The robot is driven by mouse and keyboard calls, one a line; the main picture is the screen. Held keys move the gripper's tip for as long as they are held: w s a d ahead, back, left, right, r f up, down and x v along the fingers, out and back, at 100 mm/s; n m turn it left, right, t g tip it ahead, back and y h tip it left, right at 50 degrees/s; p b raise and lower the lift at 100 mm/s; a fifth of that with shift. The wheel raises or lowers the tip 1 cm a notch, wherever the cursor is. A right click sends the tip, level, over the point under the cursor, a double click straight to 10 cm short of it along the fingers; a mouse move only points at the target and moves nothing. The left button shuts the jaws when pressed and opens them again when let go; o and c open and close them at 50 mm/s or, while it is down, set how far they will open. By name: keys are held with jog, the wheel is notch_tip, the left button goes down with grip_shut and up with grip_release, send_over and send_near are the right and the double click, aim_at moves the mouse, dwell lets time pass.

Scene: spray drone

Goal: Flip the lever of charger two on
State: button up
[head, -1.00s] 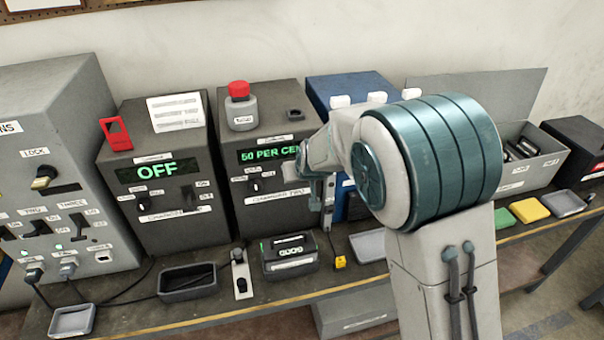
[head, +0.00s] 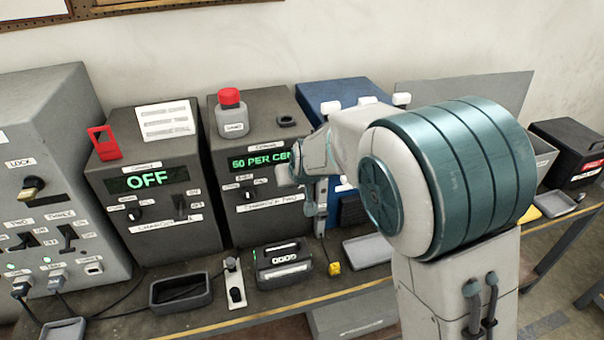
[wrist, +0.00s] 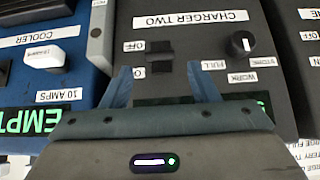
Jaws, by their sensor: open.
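In the head view my arm hides the lever.
Charger one (head: 125,205), reading OFF, stands to the left, with the grey switch box (head: 50,130) beyond it. The blue cooler box (head: 335,90) stands close on the right. A red-capped bottle (head: 231,115) tops charger two. Trays and a battery (head: 283,262) lie in front.

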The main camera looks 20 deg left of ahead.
jog(key=b+v, duration=0.1)
jog(key=v, duration=0.9)
jog(key=shift+s+d+r, duration=0.1)
jog(key=shift+d, duration=0.05)
